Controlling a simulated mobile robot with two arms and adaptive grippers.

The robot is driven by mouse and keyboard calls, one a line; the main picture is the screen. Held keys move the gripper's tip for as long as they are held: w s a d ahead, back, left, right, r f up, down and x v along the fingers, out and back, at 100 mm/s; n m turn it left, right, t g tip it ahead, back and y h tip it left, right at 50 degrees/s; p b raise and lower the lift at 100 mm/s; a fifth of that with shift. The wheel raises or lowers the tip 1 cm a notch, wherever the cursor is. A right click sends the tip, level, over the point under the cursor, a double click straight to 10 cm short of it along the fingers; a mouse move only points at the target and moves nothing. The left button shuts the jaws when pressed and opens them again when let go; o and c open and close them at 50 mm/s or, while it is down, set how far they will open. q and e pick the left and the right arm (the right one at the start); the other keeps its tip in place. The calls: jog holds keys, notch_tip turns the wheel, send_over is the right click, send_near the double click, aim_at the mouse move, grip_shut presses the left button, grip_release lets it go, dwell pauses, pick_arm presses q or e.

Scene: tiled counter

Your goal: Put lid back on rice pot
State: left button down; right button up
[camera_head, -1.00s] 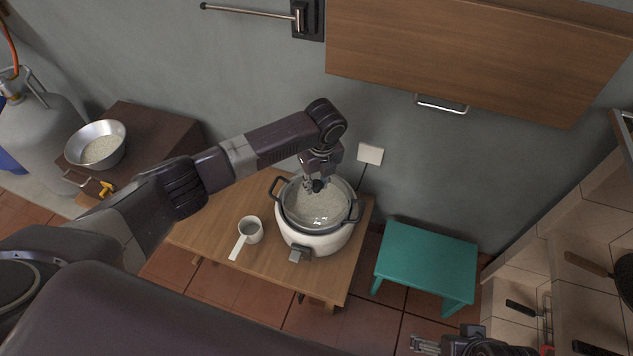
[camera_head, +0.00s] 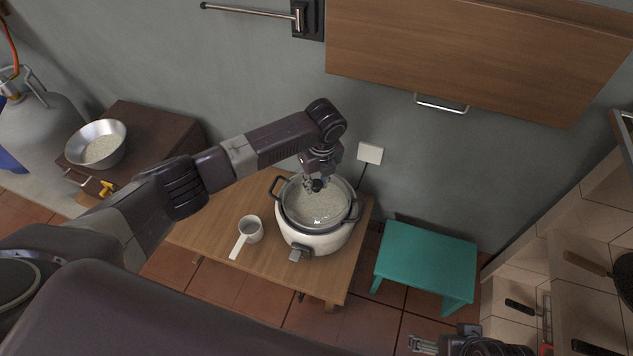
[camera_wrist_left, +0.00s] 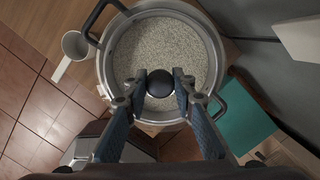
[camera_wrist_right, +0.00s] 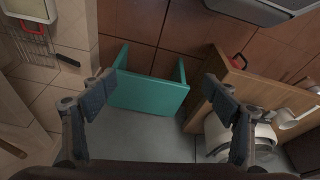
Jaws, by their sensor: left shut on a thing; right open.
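The rice pot (camera_head: 312,240) is a white cooker with two dark side handles, standing on the wooden table. Its glass lid (camera_head: 325,212) is over the pot's mouth, and rice shows through it. My left gripper (camera_head: 316,186) is above the pot. In the left wrist view its fingers (camera_wrist_left: 160,84) are shut on the lid's round black knob (camera_wrist_left: 160,86). Whether the lid's rim is fully seated all round cannot be told. My right gripper (camera_head: 424,344) is open and empty at the lower right, away from the pot; it also shows in the right wrist view (camera_wrist_right: 165,95).
A white measuring cup (camera_head: 249,232) is on the wooden table (camera_head: 205,237), left of the pot. A teal stool (camera_head: 428,258) stands right of the table. A wall cupboard (camera_head: 470,55) hangs above.

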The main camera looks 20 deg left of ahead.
jog(key=shift+f, duration=0.1)
jog(key=shift+d+f, duration=0.1)
jog(key=shift+f, duration=0.65)
pick_arm(q)
jog(key=shift+p, duration=0.35)
pick_arm(e)
jog(key=shift+w+a+f, duration=0.2)
jog(key=shift+w+f, duration=0.1)
jog(key=shift+f, duration=0.3)
pick_arm(q)
jog(key=c, duration=1.7)
grip_release()
jog(key=shift+c, duration=0.2)
jog(key=shift+o, duration=1)
pick_arm(e)
jog(key=shift+s+d, duration=0.1)
jog(key=shift+s, duration=0.15)
